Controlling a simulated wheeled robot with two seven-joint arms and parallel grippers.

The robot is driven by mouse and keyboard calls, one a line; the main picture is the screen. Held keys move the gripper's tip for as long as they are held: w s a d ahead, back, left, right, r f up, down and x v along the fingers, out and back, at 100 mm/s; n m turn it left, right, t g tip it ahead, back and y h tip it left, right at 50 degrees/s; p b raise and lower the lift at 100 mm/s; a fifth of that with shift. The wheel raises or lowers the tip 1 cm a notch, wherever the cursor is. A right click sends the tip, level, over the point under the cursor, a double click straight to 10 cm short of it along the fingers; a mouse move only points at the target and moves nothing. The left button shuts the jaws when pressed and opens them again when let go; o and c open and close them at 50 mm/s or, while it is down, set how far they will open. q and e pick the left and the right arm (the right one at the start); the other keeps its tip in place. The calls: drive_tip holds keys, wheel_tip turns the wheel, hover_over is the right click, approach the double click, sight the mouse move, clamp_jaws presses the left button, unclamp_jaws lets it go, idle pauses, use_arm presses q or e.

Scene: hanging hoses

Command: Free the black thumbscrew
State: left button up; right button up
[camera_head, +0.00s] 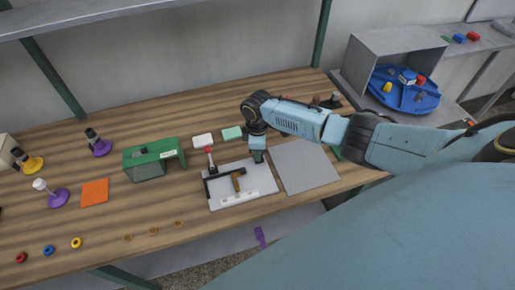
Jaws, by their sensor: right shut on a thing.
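My right arm reaches in from the right, and its gripper (258,156) points down at the back right corner of a white fixture plate (262,190). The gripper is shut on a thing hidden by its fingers. The plate carries a black angled bar, a red-topped upright clamp handle (209,158) and a brown-gold T-shaped piece (237,181). I cannot make out the black thumbscrew; the gripper may cover it. My left gripper is not in view.
A grey flat plate (305,168) lies right of the fixture. A green open-fronted box (152,158), an orange square (95,192) and several knobbed stands are to the left. Small rings lie along the front edge. A blue turntable (405,92) sits in a grey box at the back right.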

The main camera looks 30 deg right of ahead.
drive_tip(key=shift+a+n, duration=0.1)
drive_tip(key=shift+n, duration=0.5)
drive_tip(key=shift+w, duration=0.1)
drive_tip(key=o, duration=1)
wheel_tip(320, 180, up, 14)
drive_tip(key=p, duration=0.1)
drive_tip(key=shift+f, duration=0.25)
